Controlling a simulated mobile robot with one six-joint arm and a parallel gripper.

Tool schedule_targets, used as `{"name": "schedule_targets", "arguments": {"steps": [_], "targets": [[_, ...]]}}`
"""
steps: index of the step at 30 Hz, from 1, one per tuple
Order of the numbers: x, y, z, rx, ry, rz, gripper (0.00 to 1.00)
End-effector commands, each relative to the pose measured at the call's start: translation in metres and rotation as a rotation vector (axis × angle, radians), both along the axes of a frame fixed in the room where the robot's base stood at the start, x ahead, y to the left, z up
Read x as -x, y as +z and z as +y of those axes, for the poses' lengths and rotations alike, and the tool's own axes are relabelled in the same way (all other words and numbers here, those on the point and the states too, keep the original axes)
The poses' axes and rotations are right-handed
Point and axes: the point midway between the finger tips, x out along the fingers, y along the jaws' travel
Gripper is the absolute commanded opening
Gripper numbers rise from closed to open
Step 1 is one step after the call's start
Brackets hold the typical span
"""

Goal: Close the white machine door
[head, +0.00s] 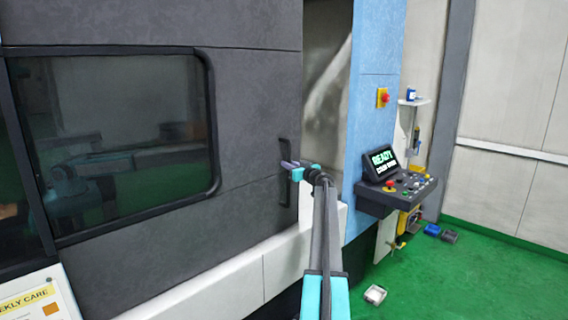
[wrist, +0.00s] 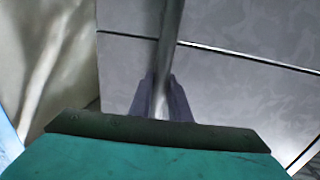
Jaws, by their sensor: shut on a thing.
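The machine door (head: 250,100) looks dark grey in the head view, not white, with a large dark window (head: 130,140) on its left part. It stands partly open, with a gap (head: 322,95) between its right edge and the blue panel. A dark upright handle (head: 285,192) sits near that edge. My gripper (head: 289,165) is at the handle's middle. In the wrist view the handle bar (wrist: 171,30) runs between the two fingers of my gripper (wrist: 163,95), which is shut on it. The door face (wrist: 235,90) lies behind it.
A blue machine panel (head: 372,110) with a red stop button (head: 383,97) stands right of the gap. A control console (head: 397,190) juts out from it.

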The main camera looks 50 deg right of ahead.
Motion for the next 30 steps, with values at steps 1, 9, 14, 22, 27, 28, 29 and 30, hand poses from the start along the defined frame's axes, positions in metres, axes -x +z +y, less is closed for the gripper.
{"name": "schedule_targets", "arguments": {"steps": [1, 9, 14, 22, 27, 28, 29, 30], "targets": [[0.0070, -0.0015, -0.0077, 0.001, -0.015, 0.002, 0.00], [0.0066, -0.0024, -0.0074, 0.001, -0.014, 0.002, 0.00], [0.0061, -0.0024, -0.0072, 0.000, -0.014, 0.002, 0.30], [0.0027, -0.0013, -0.0033, 0.001, -0.006, 0.001, 0.36], [0.0027, -0.0013, -0.0018, 0.000, -0.004, 0.001, 0.36], [0.0034, -0.0013, -0.0015, 0.000, -0.004, 0.000, 0.36], [0.0041, -0.0015, -0.0011, 0.001, -0.004, 0.000, 0.36], [0.0056, -0.0016, -0.0005, 0.001, -0.003, 0.000, 0.36]]}}
